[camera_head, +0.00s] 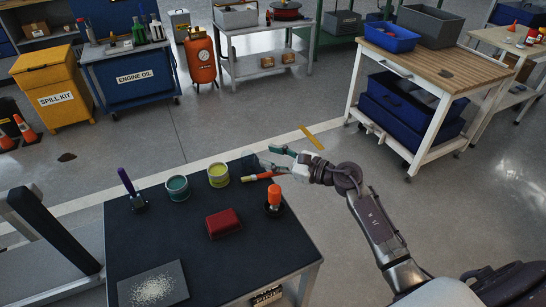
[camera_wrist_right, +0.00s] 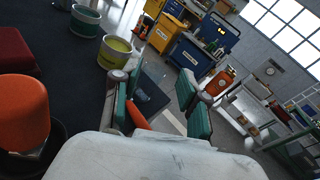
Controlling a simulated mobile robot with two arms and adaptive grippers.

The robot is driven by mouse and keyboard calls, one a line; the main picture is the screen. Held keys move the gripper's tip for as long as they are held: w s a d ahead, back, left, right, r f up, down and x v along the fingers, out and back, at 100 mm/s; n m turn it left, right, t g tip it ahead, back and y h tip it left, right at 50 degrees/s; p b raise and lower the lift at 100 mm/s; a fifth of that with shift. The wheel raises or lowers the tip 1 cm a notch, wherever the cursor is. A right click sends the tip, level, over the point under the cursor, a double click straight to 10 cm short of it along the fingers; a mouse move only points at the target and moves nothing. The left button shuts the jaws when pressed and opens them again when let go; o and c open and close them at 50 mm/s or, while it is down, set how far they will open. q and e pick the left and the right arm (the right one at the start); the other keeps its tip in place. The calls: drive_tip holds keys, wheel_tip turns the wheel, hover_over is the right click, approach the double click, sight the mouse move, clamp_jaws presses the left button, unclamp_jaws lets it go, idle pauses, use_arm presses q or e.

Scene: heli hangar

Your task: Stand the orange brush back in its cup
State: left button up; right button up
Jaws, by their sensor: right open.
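The orange brush (camera_head: 264,176) lies tilted near the far right edge of the dark table, its pale bristle end pointing left. In the right wrist view part of its orange handle (camera_wrist_right: 140,116) shows low near the left finger; the rest is hidden. My right gripper (camera_head: 272,158) is open just beyond the brush, fingers pointing left; its green pads (camera_wrist_right: 153,95) stand apart. A teal cup (camera_head: 178,189) and a yellow-green cup (camera_head: 218,176) stand left of the brush; I cannot tell which cup is the brush's. My left gripper is not in view.
An orange-topped upright item (camera_head: 274,196) in a dark holder stands close in front of the brush. A red block (camera_head: 223,222), a purple-handled tool (camera_head: 127,184) and a speckled grey plate (camera_head: 153,288) are on the dark table (camera_head: 225,265). Open floor lies beyond.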

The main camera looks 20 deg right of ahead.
drive_tip(key=r+v, duration=0.1)
drive_tip(key=v, duration=1.1)
drive_tip(key=shift+b, duration=0.4)
